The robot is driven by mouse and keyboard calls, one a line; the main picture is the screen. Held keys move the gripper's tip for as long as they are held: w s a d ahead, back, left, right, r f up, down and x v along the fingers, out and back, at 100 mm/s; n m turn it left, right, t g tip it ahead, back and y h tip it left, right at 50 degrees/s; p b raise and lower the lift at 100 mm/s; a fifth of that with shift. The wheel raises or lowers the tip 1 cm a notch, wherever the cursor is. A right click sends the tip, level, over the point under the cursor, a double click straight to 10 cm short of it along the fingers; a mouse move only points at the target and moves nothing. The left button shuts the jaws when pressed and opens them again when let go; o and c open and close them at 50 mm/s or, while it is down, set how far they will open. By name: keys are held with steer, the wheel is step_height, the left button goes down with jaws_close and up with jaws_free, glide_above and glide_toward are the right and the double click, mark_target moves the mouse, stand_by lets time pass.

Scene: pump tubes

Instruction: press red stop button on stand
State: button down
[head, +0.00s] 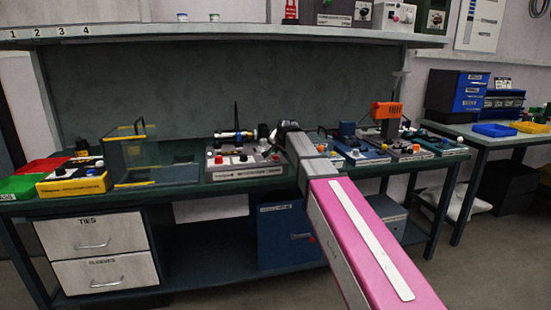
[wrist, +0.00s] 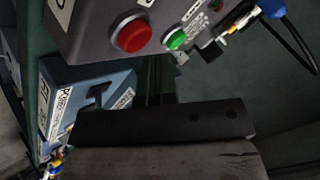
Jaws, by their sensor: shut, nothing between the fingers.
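A round red button (wrist: 131,36) sits on the face of a grey control box (wrist: 92,40) at the top of the wrist view. A green button (wrist: 176,40) is to its right. In the head view a grey stand (head: 245,172) on the bench carries a red button (head: 219,160) at its left. My gripper (head: 272,132) is at the stand's back right, partly hidden by my arm. In the wrist view my shut, empty gripper (wrist: 165,120) is a dark bar below the red button in the picture, apparently apart from it.
A blue-grey box (wrist: 85,95) lies left of my gripper in the wrist view. A clear yellow-edged case (head: 135,158) and a yellow box (head: 74,184) stand left on the bench. Several devices (head: 362,155) crowd the right. A cable (wrist: 300,45) hangs at the wrist view's right.

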mark_target(277, 157)
steer(key=shift+r, duration=0.2)
steer(key=shift+r, duration=2.45)
steer(key=shift+s, duration=0.1)
